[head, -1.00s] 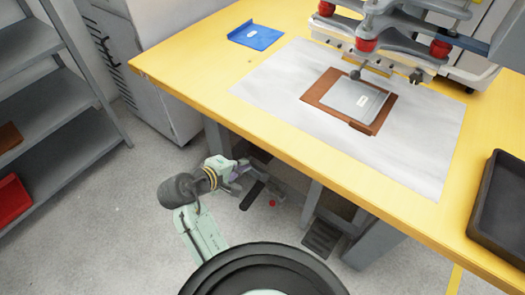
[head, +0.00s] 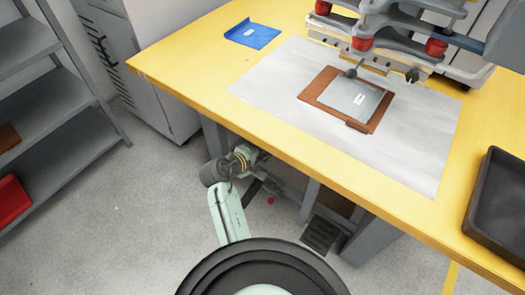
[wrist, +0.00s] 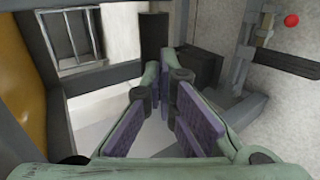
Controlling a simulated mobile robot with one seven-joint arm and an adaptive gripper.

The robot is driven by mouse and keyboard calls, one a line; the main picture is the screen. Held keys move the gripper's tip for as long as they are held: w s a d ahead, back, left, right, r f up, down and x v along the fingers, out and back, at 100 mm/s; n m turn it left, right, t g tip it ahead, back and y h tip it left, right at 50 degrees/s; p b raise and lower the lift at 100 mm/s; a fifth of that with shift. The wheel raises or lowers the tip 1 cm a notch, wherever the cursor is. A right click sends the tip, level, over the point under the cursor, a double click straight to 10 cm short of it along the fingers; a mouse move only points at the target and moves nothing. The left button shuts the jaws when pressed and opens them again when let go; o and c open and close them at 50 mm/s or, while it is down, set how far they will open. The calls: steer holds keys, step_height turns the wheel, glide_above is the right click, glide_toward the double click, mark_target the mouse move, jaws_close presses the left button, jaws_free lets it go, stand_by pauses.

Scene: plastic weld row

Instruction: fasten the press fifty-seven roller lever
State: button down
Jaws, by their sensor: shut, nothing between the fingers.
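The press (head: 395,45) stands at the back of the yellow table. Under the table's near edge, a small red ball (head: 271,201) shows beside grey frame bars; it also shows at the upper right in the wrist view (wrist: 291,20), near a grey bracket assembly (wrist: 258,45). I cannot tell which part is the roller lever. My gripper (wrist: 167,85) is shut and empty, its purple pads close together, apart from the bracket and to its left in the wrist view. In the head view my gripper is mostly hidden by my arm and the table edge.
The yellow table (head: 185,108) overhangs my arm. A dark foot pedal (head: 320,235) lies on the floor near the table leg (head: 375,230). A brown frame with a grey plate (head: 355,100), a blue tray (head: 252,34) and a black tray (head: 500,210) are on top. Floor at left is clear.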

steer(key=shift+w+d+f, duration=0.15)
steer(key=shift+w+f, duration=0.05)
steer(key=shift+w, duration=0.05)
steer(key=w+d+t+b, duration=0.1)
steer(key=b, duration=0.1)
steer(key=w+d+f+t+h+b, duration=0.1)
steer(key=b, duration=0.2)
steer(key=shift+w+f+h, duration=0.2)
steer(key=shift+w+h, duration=0.1)
steer(key=shift+w+d+r+p, duration=0.25)
steer(key=shift+w+d+p, duration=0.15)
steer(key=shift+w, duration=0.15)
steer(key=shift+w+d+r+p, duration=0.25)
steer(key=shift+w+d+p, duration=0.15)
steer(key=shift+w, duration=0.1)
steer(key=shift+a, duration=0.1)
